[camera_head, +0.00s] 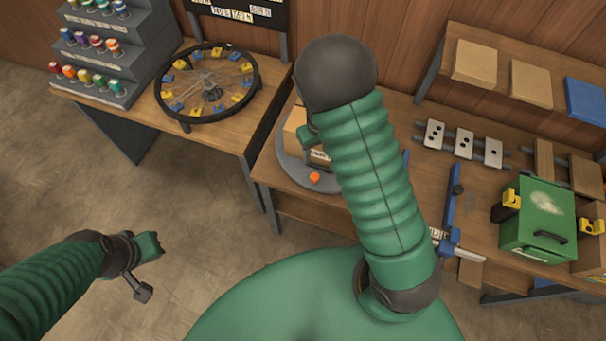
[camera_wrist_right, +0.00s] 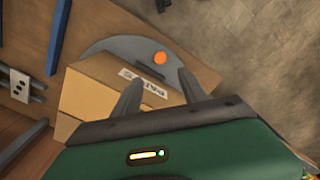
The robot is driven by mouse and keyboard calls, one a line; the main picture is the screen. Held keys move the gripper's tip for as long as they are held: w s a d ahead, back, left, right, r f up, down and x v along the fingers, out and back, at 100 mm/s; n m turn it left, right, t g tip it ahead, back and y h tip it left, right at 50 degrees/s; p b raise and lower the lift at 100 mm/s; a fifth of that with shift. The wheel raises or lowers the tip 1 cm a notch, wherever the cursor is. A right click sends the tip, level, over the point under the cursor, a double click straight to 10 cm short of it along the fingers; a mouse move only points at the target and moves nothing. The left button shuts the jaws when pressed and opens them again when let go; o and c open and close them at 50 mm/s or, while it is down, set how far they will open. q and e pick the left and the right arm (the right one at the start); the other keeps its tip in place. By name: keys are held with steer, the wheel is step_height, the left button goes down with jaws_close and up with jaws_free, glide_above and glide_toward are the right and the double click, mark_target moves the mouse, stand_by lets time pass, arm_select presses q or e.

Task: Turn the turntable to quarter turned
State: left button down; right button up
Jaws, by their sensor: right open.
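The turntable (camera_head: 289,173) is a grey disc on the right-hand workbench, partly hidden behind my right arm. An orange knob (camera_head: 314,178) sits near its rim and also shows in the right wrist view (camera_wrist_right: 160,58). A cardboard box (camera_head: 295,124) with a white label stands on the disc; the label reads upside down in the wrist view. My right gripper (camera_wrist_right: 158,88) is open, its two fingers apart over the box and label, with the knob beyond the fingertips. Whether it touches the box I cannot tell. My left gripper (camera_head: 150,268) hangs over the floor, away from the benches.
A spoked wheel (camera_head: 207,84) with yellow and blue blocks stands on the left bench beside tiered spools (camera_head: 95,45). A blue clamp (camera_head: 450,210), grey plates (camera_head: 464,144) and a green box (camera_head: 538,220) lie right of my arm. Open floor fills the lower left.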

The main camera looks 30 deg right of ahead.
glide_above(315, 176)
steer(key=d, duration=0.1)
steer(key=f, duration=0.7)
steer(key=shift+d+f+p, duration=0.2)
steer(key=shift+f+p, duration=0.05)
steer(key=shift+p, duration=0.15)
steer(key=a+f, duration=0.1)
steer(key=f, duration=0.3)
steer(key=a+f+p, duration=0.1)
steer(key=f, duration=0.1)
steer(key=shift+a+f, duration=0.25)
steer(key=shift+a, duration=0.05)
steer(key=shift+d+f, duration=0.15)
steer(key=shift+f, duration=0.05)
steer(key=shift+w+d+f, duration=0.1)
steer(key=shift+d+f, duration=0.05)
steer(key=shift+d, duration=0.7)
steer(key=c, duration=0.4)
steer(key=shift+a, duration=0.3)
steer(key=c, duration=0.5)
steer(key=shift+a, duration=0.2)
jaws_close()
steer(key=shift+w+a, duration=0.1)
steer(key=shift+s+d, duration=0.2)
steer(key=shift+d, duration=0.1)
arm_select(q)
steer(key=shift+w+d+r, duration=0.2)
steer(key=shift+d+r, duration=0.45)
steer(key=shift+r, duration=0.25)
